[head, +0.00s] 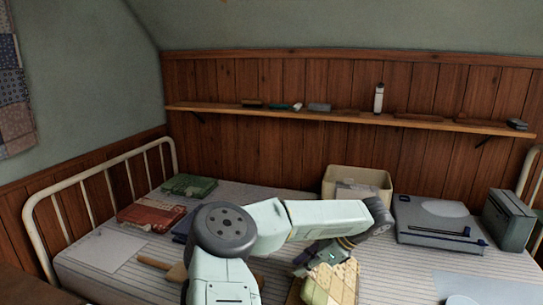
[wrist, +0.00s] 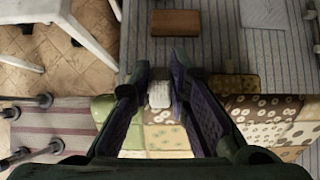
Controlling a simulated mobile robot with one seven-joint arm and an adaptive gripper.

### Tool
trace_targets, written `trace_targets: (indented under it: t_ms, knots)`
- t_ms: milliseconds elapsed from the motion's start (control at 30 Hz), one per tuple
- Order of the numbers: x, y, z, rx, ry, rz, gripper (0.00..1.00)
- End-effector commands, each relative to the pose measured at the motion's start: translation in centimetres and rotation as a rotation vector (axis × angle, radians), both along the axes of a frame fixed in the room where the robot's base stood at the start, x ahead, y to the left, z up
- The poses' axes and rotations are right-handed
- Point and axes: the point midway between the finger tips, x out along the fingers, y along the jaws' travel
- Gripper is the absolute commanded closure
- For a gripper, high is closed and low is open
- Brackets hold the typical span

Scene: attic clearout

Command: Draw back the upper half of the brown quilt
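A patchwork quilt with cream, green and brown dotted patches (wrist: 265,112) spreads under my gripper in the wrist view. A cream and yellow part of it (head: 340,280) shows at the front middle of the bed in the head view, partly hidden by my arm. My gripper (wrist: 160,72) reaches over the quilt's edge, fingertips a short distance apart. A small whitish piece (wrist: 160,94) shows between the fingers. I cannot tell whether they touch it or it lies below them.
A striped mattress (head: 110,250) lies in a cream metal bed frame (head: 68,200). A red-brown folded bundle (head: 150,215), a green one (head: 190,186), a cream box (head: 357,180) and a grey record player (head: 437,217) rest on it. A wall shelf (head: 340,115) runs behind.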

Motion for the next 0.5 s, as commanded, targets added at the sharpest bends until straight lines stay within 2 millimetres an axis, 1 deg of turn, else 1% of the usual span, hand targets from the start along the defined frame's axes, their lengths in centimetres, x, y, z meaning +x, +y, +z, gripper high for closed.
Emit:
trace_targets:
  t_ms: [167,500]
  knots:
    - [0.0,-0.1,0.0,0.002,-0.001,-0.001,0.85]
    - [-0.5,-1.6,0.9,0.082,-0.028,-0.001,0.85]
